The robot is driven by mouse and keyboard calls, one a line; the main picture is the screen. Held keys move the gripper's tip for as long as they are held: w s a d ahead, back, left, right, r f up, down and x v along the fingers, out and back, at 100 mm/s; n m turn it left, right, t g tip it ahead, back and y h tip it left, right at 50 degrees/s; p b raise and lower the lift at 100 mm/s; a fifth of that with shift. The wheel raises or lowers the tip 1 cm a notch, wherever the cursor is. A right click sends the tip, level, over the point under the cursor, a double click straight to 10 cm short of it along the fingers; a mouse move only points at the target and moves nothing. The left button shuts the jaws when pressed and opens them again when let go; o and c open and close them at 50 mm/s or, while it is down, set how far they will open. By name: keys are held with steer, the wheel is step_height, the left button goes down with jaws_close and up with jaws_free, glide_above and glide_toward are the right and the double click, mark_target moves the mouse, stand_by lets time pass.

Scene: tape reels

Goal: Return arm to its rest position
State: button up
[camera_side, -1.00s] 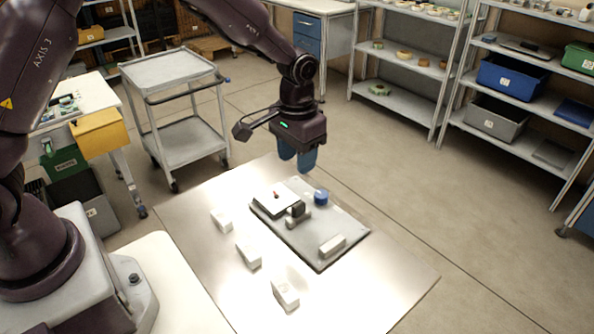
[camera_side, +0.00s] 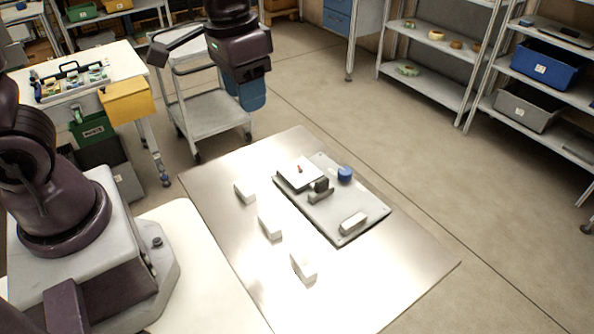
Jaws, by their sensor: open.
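My gripper (camera_side: 246,94) hangs at the top of the side view, with blue fingers pointing down. It is raised well above the table's far left corner and touches nothing. It is open, and nothing shows between its fingers, though they overlap from this angle. The metal table (camera_side: 375,292) carries a grey plate (camera_side: 330,222). On the plate are a white block with a small red part (camera_side: 299,175), a dark grey fixture (camera_side: 320,191), a blue round piece (camera_side: 345,174) and a pale block (camera_side: 352,222).
Three white blocks (camera_side: 244,192), (camera_side: 269,227), (camera_side: 303,267) stand in a row left of the plate. A cart (camera_side: 213,115) stands behind my gripper. Shelves (camera_side: 440,85) are at the back right. The floor between is clear.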

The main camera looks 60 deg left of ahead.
steer(key=s+a+r+t, duration=0.2)
steer(key=s+r+t, duration=0.2)
steer(key=s+r, duration=0.4)
steer(key=shift+s+t, duration=0.3)
steer(key=shift+s, duration=0.7)
